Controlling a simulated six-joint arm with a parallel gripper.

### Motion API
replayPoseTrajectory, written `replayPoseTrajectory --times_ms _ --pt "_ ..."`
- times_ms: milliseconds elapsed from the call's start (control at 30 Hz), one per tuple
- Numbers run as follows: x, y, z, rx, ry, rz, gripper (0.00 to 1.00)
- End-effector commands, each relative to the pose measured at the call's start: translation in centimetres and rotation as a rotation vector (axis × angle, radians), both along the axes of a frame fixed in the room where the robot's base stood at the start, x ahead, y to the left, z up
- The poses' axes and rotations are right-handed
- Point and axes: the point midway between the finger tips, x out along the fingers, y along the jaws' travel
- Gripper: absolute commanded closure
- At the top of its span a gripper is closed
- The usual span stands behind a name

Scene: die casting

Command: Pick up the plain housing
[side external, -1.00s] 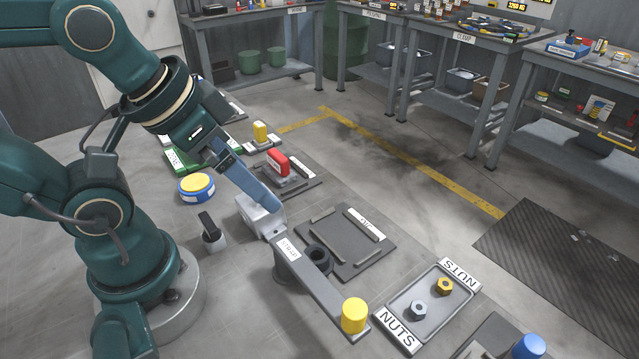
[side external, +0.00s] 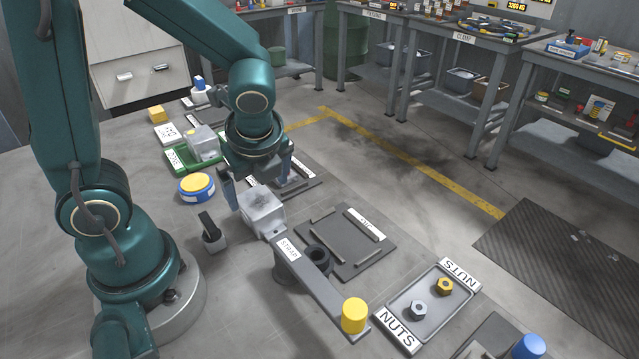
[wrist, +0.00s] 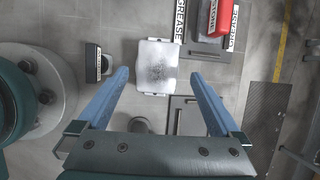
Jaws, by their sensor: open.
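A light grey box-shaped housing (side external: 262,214) sits on the bench beside the strap plate. In the wrist view the same housing (wrist: 157,55) lies ahead of the jaws, with a dark mottled patch on top. A second grey housing (side external: 203,142) stands on the green tray (side external: 178,160) farther back. My gripper (side external: 258,195) points down above the nearer housing, its two blue fingers wide apart and empty. In the wrist view my gripper (wrist: 159,76) frames the housing between its fingertips, with a gap on each side. I cannot tell whether the fingertips reach below its top.
A yellow-topped blue round button (side external: 196,187) and a small black-topped block (side external: 212,232) stand to the left. In the wrist view a red block (wrist: 218,17) sits close to the right.

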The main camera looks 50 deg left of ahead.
Motion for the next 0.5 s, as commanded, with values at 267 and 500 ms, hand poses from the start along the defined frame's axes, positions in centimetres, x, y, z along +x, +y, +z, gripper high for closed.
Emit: replayPoseTrajectory --times_ms 267,500 --pt "-0.1 0.7 -2.3 0.001 0.022 0.001 0.00" --pt "0.2 1.6 -4.4 0.001 0.019 0.001 0.00"
